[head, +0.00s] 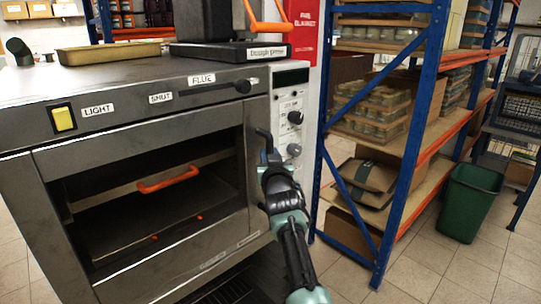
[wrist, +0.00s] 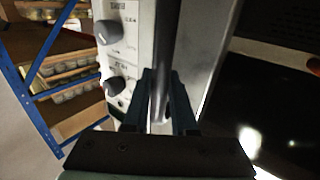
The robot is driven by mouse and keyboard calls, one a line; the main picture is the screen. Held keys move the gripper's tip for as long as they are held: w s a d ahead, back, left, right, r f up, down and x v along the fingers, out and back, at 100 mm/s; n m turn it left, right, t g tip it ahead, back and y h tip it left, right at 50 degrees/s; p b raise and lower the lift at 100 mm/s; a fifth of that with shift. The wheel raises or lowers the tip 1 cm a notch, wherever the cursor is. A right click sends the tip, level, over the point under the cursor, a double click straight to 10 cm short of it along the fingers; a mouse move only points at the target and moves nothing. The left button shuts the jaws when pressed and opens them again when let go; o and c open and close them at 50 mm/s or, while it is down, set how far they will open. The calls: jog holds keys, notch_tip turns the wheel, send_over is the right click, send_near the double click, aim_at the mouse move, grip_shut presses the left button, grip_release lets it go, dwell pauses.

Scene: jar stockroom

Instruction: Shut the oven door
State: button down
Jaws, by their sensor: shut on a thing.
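The oven (head: 110,78) is a grey steel box on the left of the head view. Its door (head: 180,270) has a dark window, with an orange handle (head: 168,179) showing in it. The door lies close to the oven front; I cannot tell whether a narrow gap is left. A dark upright door handle (head: 262,138) is at the door's right edge. My gripper (head: 267,162) is at this handle. In the wrist view, my gripper (wrist: 160,78) is shut on the upright bar, with the door (wrist: 212,60) to its right.
A control panel (head: 290,105) with knobs is right of the door. A blue and orange shelf rack (head: 405,150) with jars and sacks stands farther right. A green bin (head: 470,200) is on the tiled floor. A tray (head: 108,54) lies on the oven top.

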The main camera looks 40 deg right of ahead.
jog(key=shift+w+a+r, duration=0.1)
jog(key=shift+w+a, duration=0.05)
jog(key=shift+a, duration=0.05)
jog(key=c, duration=0.7)
grip_release()
jog(key=shift+c, duration=0.2)
jog(key=v, duration=1.3)
jog(key=shift+d+p, duration=0.3)
